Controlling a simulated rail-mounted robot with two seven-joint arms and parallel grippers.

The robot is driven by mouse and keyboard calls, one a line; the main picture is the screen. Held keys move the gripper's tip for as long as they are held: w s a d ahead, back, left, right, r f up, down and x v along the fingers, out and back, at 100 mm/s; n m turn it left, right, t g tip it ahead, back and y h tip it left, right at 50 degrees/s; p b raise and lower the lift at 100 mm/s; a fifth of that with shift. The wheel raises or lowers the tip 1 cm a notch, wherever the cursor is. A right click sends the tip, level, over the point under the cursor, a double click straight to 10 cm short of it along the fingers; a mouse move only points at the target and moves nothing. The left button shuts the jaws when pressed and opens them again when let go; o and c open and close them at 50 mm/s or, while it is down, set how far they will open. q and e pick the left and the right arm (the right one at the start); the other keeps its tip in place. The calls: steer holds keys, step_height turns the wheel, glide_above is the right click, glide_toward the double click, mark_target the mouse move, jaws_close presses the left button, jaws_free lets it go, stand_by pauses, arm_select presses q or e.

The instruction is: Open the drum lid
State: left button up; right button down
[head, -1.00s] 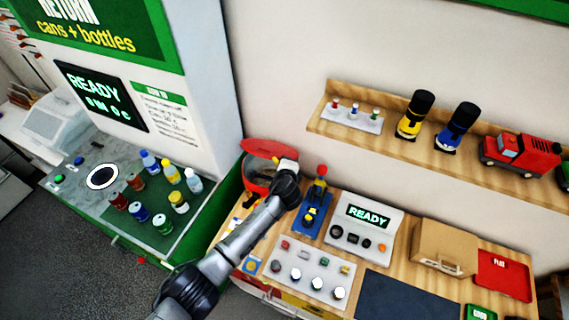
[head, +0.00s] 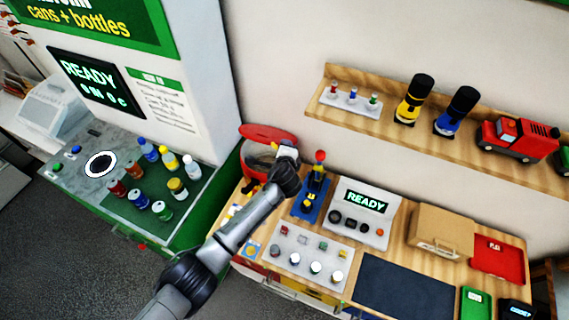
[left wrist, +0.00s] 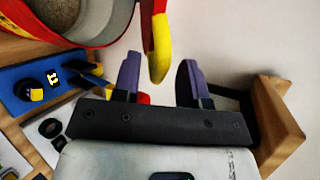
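The drum (head: 261,166) stands at the left end of the wooden table. Its red lid (head: 266,132) is raised at the back, and the grey inside shows. In the left wrist view, the drum's open mouth (left wrist: 75,15) is at the upper left and the lid's red edge (left wrist: 148,20) stands beside it. The lid's yellow tab (left wrist: 160,50) sits between the two fingers of my left gripper (left wrist: 159,82). The fingers are apart, with gaps on both sides of the tab. In the head view my left gripper (head: 287,152) is at the drum's right side. My right gripper is not in view.
A blue base with a red-topped lever (head: 314,186) stands close to the right of the drum. A READY console (head: 362,212) and a button panel (head: 312,253) are further right. The return machine's counter (head: 115,215) is left. A wall shelf (head: 390,112) is above.

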arm_select(q)
steer(key=b+v, duration=0.1)
steer(key=v, duration=1.1)
steer(key=shift+s, duration=0.35)
steer(key=shift+r, duration=0.15)
